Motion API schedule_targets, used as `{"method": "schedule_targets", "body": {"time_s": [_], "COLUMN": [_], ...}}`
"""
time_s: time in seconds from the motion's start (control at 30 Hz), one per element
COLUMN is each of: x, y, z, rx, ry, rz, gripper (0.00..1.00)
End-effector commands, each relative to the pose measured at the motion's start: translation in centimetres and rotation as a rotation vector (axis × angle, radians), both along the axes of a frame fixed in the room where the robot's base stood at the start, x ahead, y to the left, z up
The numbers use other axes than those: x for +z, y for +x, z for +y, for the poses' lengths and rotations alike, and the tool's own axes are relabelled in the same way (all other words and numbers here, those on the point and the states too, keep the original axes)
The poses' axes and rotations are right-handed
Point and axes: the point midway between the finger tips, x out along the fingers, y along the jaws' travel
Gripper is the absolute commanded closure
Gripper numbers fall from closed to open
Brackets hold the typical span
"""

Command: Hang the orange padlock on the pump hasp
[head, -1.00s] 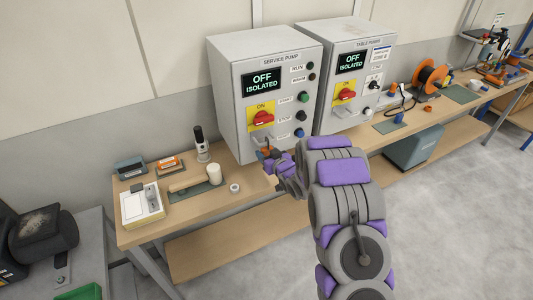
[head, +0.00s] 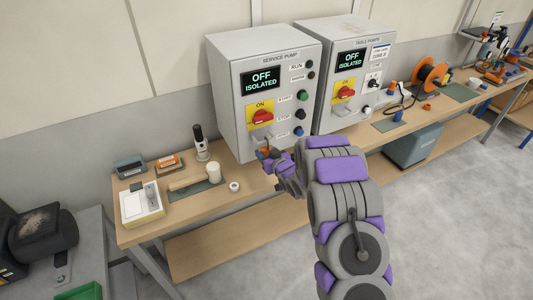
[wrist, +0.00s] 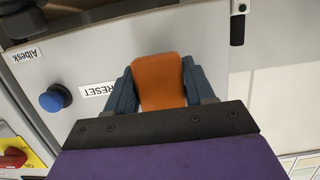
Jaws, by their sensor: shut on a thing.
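My gripper (head: 272,157) is in front of the lower left of the service pump panel (head: 284,60). It is shut on the orange padlock (wrist: 160,82), whose body shows between the two blue-grey fingers in the wrist view. In the head view only a small bit of the padlock (head: 264,152) shows. Its shackle is hidden. A small pale fitting (head: 260,135), perhaps the hasp, sits below the red switch (head: 262,117) and just above the padlock. I cannot tell whether they touch. The red switch also shows at the corner of the wrist view (wrist: 14,157).
A blue reset button (wrist: 55,98) is beside the gripper. The table pump panel (head: 350,75) stands to the right. On the bench are a white-topped box (head: 140,205), a dark mat (head: 205,190), a bottle (head: 201,145) and a white ring (head: 234,187).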

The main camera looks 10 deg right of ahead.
Motion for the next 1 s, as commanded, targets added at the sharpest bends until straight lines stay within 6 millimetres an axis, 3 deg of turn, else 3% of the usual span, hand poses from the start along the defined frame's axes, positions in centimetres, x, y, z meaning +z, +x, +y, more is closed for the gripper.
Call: {"method": "schedule_targets", "body": {"time_s": [0.03,0.07,0.37,0.73,1.0], "x": [0.0,0.0,0.0,0.2,1.1], "y": [0.0,0.0,0.0,-0.5,-4.0], "z": [0.0,0.0,0.0,-0.2,-1.4], "rx": [0.000,0.000,0.000,0.000,-0.001], "ry": [0.000,0.000,0.000,0.000,-0.001], "rz": [-0.001,-0.001,0.000,0.000,0.002], "gripper": [0.76,0.46,0.17,0.17,0.17]}}
